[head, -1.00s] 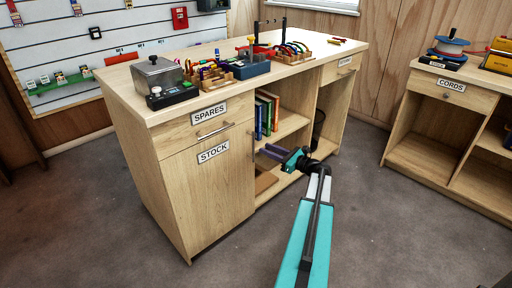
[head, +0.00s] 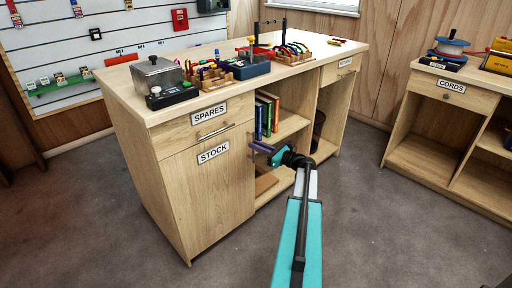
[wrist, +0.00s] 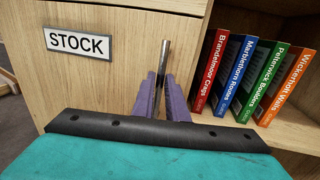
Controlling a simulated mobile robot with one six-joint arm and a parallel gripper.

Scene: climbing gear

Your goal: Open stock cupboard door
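The stock cupboard door (head: 208,195) is shut, flush with the front of the wooden counter, under the label STOCK (head: 213,153). It fills the left of the wrist view (wrist: 85,85). Its slim upright metal bar handle (wrist: 164,62) is near the door's right edge. My gripper (head: 260,148) is at the handle's height. In the wrist view its two purple fingers (wrist: 162,88) stand on either side of the handle's lower part, with a gap between them. They look open; contact with the bar cannot be made out.
The SPARES drawer (head: 205,125) above the door is shut. Right of the door, an open shelf bay holds several books (head: 266,114). A second unit labelled CORDS (head: 452,87) stands at the right. The floor (head: 110,230) before the door is clear.

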